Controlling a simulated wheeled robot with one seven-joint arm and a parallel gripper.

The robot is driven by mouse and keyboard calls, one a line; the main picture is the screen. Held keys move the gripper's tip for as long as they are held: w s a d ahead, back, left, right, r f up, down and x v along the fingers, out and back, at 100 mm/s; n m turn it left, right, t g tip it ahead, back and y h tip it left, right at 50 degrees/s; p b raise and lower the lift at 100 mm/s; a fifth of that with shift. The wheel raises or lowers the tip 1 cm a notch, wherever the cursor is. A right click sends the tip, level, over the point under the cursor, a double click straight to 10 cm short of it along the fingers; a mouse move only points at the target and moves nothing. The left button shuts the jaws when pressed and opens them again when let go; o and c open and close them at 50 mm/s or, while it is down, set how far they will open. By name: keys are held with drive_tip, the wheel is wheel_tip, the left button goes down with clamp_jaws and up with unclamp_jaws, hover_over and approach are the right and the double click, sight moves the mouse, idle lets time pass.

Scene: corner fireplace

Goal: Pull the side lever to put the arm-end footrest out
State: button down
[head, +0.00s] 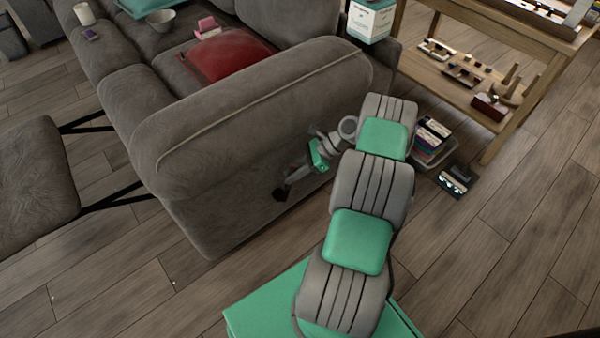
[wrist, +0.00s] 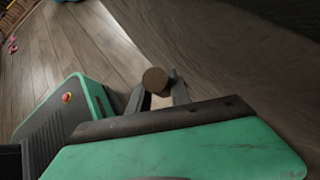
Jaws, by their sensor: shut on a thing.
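My gripper (head: 287,186) is low beside the outer side of the grey sofa's near arm (head: 240,130). In the wrist view its two dark fingers (wrist: 158,93) are shut on the side lever, whose round brown end (wrist: 155,79) shows between them. In the head view the lever cannot be told apart from the dark fingertips. The arm-end footrest (head: 38,175) is a grey padded panel. It stands out from the sofa's front at left, with a gap and two dark metal links (head: 105,198) between.
A wooden shelf table (head: 480,85) stands at right. A stack of books in a tray (head: 432,138) and a small dark object (head: 458,180) are on the floor beyond my arm. A red cushion (head: 228,58) lies on the seat. Floor at lower left is clear.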

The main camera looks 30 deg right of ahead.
drive_tip(key=shift+f, duration=0.1)
idle(0.3)
drive_tip(key=c, duration=1.2)
unclamp_jaws()
drive_tip(key=shift+d, duration=0.1)
drive_tip(key=p+v, duration=0.2)
drive_tip(key=v, duration=0.5)
drive_tip(key=shift+s+d+r, duration=0.1)
drive_tip(key=shift+d+r, duration=0.15)
drive_tip(key=shift+d, duration=0.05)
